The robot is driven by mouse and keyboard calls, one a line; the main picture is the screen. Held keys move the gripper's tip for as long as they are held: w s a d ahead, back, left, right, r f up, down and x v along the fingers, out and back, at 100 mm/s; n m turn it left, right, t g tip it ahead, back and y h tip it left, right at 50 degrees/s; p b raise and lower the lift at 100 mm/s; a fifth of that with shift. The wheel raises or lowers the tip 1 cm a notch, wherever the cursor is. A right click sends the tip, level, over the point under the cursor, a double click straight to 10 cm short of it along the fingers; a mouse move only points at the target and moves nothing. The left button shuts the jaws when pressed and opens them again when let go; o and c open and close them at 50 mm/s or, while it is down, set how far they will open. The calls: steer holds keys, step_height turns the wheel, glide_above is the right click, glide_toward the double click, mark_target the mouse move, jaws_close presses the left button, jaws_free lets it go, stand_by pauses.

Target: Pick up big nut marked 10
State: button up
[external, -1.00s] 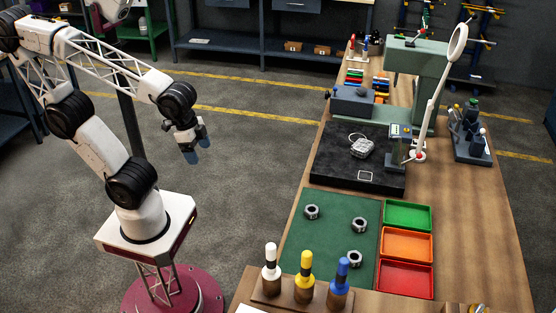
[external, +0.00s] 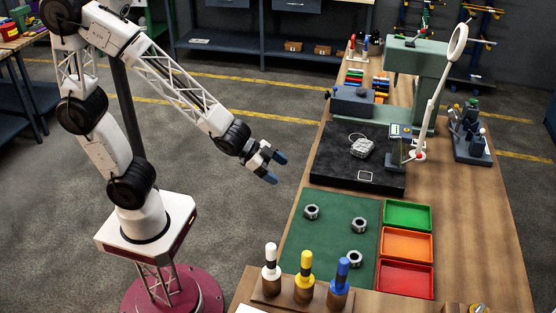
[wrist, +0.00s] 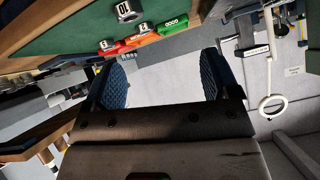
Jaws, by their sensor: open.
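A steel nut marked 10 (wrist: 124,10) lies on the green mat (wrist: 75,25) at the top of the wrist view. By the layout, it is the left nut (external: 311,212) in the external view. Two other nuts lie nearer the trays, the upper right nut (external: 359,224) and the lower right nut (external: 355,257). Their marks are too small to read surely. My gripper (external: 275,168) is open and empty, off the table's left side, up and left of the mat in the picture. Its two blue fingers stand apart in the wrist view (wrist: 165,76).
Green (external: 407,203), orange (external: 405,231) and red (external: 405,266) trays stand right of the mat. White, yellow (external: 305,290) and blue-handled tools stand upright in a wooden block at the front. A black plate (external: 330,165) with a grey part lies behind the mat.

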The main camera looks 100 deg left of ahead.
mark_target(309, 208)
steer(key=w+d+f+m+t+h, duration=0.1)
steer(key=w+f+m+t+h, duration=0.1)
steer(key=w+f+h, duration=0.3)
steer(key=shift+d+f+m+t+h, duration=0.2)
steer(key=shift+f+m+t+h, duration=0.3)
steer(key=shift+f, duration=0.75)
steer(key=shift+w, duration=0.1)
steer(key=shift+x, duration=1.25)
steer(key=shift+d+n, duration=0.1)
steer(key=shift+n, duration=0.2)
steer(key=shift+x, duration=2.55)
steer(key=shift+f, duration=0.1)
steer(key=c, duration=1.1)
